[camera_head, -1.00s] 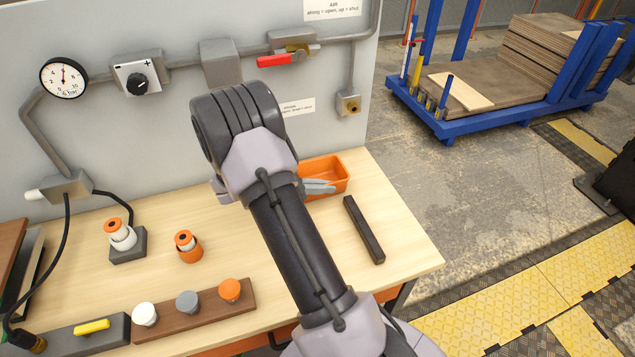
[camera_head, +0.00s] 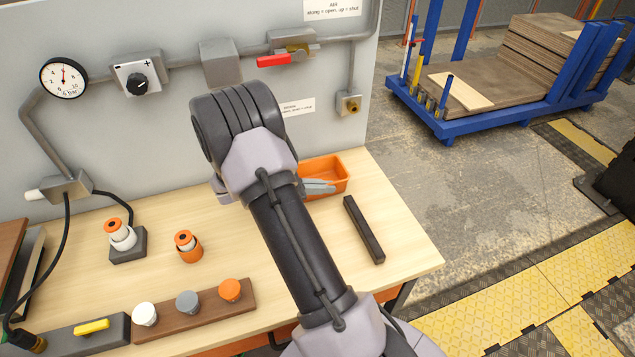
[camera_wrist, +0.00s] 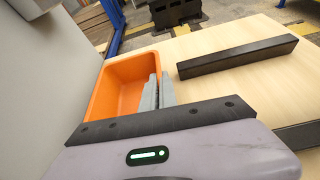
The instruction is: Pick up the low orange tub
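The low orange tub (camera_head: 328,170) sits at the back right of the wooden table, partly hidden behind my arm in the head view. It also shows in the wrist view (camera_wrist: 119,84), upright and empty where I see into it. My gripper (camera_head: 318,187) is at the tub's near wall, with its grey fingers close together. In the wrist view my gripper (camera_wrist: 157,90) has one finger inside the tub and the other outside, with the wall pinched between them. The tub looks level; I cannot tell whether its base touches the table.
A dark bar (camera_head: 363,230) lies right of the tub, near the table's right edge. The grey panel (camera_head: 180,100) with a red-handled valve (camera_head: 275,60) rises close behind. An orange-and-white piece (camera_head: 187,247) and a brown rack of knobs (camera_head: 190,311) stand left of my arm.

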